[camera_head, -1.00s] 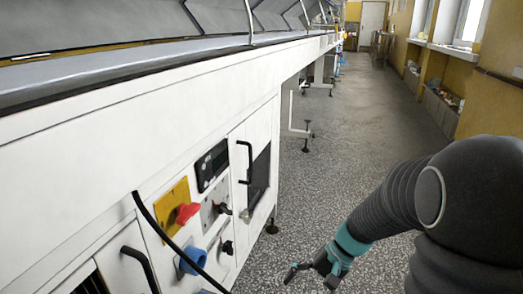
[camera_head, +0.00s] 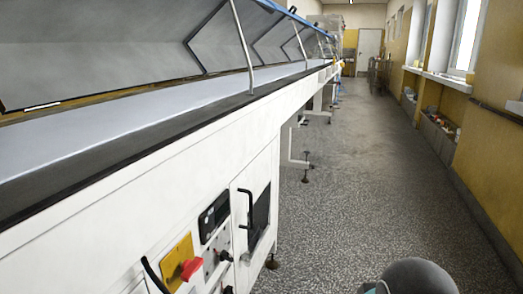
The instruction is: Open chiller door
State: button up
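A white door (camera_head: 265,184) with a dark panel is on the side of the long white machine, left of the picture's middle. It looks closed. Its black upright bar handle (camera_head: 246,208) is near the door's left edge. I cannot tell for certain that this is the chiller door. A second black handle (camera_head: 154,276) shows partly at the bottom edge, and what it belongs to is cut off. Part of my arm shows at the bottom right, apart from the machine. My gripper is out of the picture.
A red knob on a yellow plate (camera_head: 179,262) and a dark display (camera_head: 214,216) sit left of the door. The machine's conveyor bed (camera_head: 180,108) runs above them. The speckled floor (camera_head: 345,215) right of the machine is clear. A yellow wall (camera_head: 490,150) bounds the right.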

aim_at(245, 188)
jog(key=k, duration=0.5)
jog(key=z, duration=1.35)
jog(key=i, duration=1.05)
jog(key=u, duration=1.95)
